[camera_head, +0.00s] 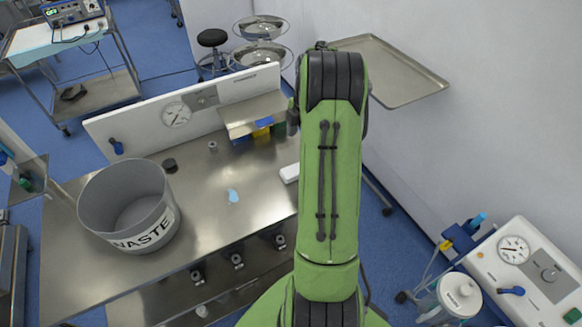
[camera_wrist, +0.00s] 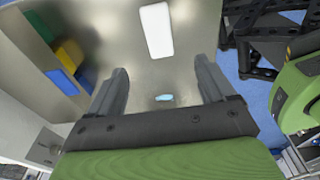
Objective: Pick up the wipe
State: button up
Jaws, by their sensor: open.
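The wipe looks like a small light-blue crumpled piece (camera_head: 233,196) lying flat on the metal table, right of the grey waste bin. In the wrist view a small light-blue piece (camera_wrist: 164,98), likely the wipe, shows between my fingers and apart from them, on the table surface beyond. My gripper (camera_wrist: 161,65) is open, with its two grey fingers spread and nothing held. In the head view my green arm stands in front at the middle, and the gripper itself cannot be made out there.
A grey bin marked WASTE (camera_head: 130,215) stands on the table's left. A white box (camera_head: 290,173) lies near my arm and also shows in the wrist view (camera_wrist: 156,30). A small shelf (camera_head: 254,113) with blue, yellow and green items stands behind. Bare metal surrounds the wipe.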

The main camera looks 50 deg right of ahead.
send_over(296, 169)
jog(key=d, duration=0.1)
notch_tip(296, 169, down, 7)
jog(key=shift+r+b, duration=0.2)
jog(key=shift+b, duration=0.1)
jog(key=f, duration=0.5)
jog(key=shift+a+f+b, duration=0.3)
jog(key=shift+f, duration=0.05)
jog(key=c, duration=1.1)
